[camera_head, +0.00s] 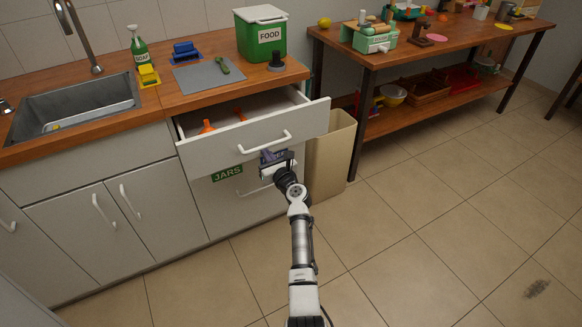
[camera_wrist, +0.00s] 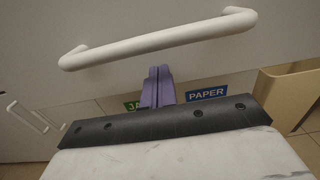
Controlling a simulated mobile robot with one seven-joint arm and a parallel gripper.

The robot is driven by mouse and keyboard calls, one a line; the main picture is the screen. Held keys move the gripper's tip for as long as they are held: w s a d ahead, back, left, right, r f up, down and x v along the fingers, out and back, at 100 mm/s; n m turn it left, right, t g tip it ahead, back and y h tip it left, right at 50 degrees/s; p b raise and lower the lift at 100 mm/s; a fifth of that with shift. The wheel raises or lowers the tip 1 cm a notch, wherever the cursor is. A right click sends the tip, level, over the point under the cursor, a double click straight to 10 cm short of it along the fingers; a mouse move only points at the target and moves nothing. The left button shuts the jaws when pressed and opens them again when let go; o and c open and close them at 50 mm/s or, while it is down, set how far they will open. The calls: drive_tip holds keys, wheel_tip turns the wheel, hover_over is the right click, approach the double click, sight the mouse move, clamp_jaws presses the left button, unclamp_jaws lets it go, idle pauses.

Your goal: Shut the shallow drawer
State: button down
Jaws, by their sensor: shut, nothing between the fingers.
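The shallow drawer (camera_head: 301,129) is the top drawer under the counter and stands pulled out, with orange items (camera_head: 208,126) inside it. Its white bar handle (camera_head: 265,142) runs across the front. In the wrist view the handle (camera_wrist: 158,40) crosses the upper part of the picture. My gripper (camera_head: 270,156) is at the drawer front, just below the handle in the picture. In the wrist view its purple fingers (camera_wrist: 158,87) are together and empty, below the handle. I cannot tell whether they touch the drawer front.
A lower drawer front with a green JARS label (camera_head: 227,173) is below. A beige bin (camera_head: 332,155) stands to the right of the drawer. The counter holds a green FOOD box (camera_head: 261,37) and a grey mat (camera_head: 208,75).

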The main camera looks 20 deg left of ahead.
drive_tip(key=shift+b+x, duration=3.25)
drive_tip(key=shift+x, duration=1.8)
drive_tip(key=shift+b+x, duration=0.9)
drive_tip(key=shift+x, duration=0.05)
drive_tip(key=shift+w+a, duration=0.1)
